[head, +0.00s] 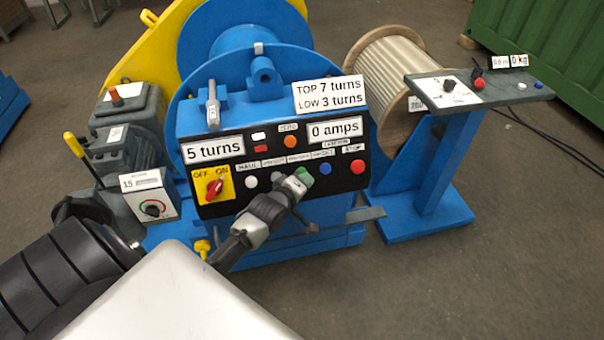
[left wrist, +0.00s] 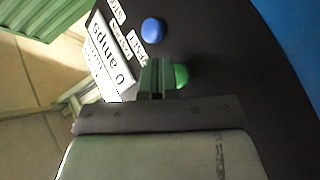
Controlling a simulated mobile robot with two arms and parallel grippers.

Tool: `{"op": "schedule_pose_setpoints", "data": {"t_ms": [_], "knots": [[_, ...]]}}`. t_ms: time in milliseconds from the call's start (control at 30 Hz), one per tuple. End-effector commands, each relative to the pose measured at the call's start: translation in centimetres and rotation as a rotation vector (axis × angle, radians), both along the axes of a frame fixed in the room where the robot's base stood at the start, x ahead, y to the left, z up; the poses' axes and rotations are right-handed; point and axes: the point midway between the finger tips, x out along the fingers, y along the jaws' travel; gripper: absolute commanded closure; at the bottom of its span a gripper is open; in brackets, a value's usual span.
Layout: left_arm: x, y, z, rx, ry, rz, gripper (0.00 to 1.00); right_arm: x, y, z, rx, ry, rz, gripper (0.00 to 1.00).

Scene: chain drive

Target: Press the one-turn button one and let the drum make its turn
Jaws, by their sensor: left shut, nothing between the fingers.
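The black control panel (head: 225,172) on the blue winch has a row of buttons: a white one (head: 250,181), a green one (head: 307,171), a blue one (head: 325,169) and a red one (head: 357,166). The blue drum (head: 228,30) stands behind the panel. The displays read "5 turns" and "0 amps".
A sign (head: 329,94) reads "TOP 7 turns, LOW 3 turns". A red OFF/ON switch (head: 214,188) is at the panel's left. A rope reel (head: 388,80) and a grey side console (head: 500,90) stand to the right. The floor in front right is clear.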

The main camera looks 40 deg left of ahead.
Motion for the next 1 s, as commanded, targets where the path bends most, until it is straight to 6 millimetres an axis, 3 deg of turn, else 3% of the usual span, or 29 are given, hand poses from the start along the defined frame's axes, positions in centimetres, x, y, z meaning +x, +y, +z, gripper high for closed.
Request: {"op": "schedule_pose_setpoints", "data": {"t_ms": [1000], "knots": [[0.61, 0.7, -0.46, 0.001, 0.0, 0.0, 1.0, 0.02, -0.04, -0.23, -0.001, 0.0, -0.001, 0.55]]}}
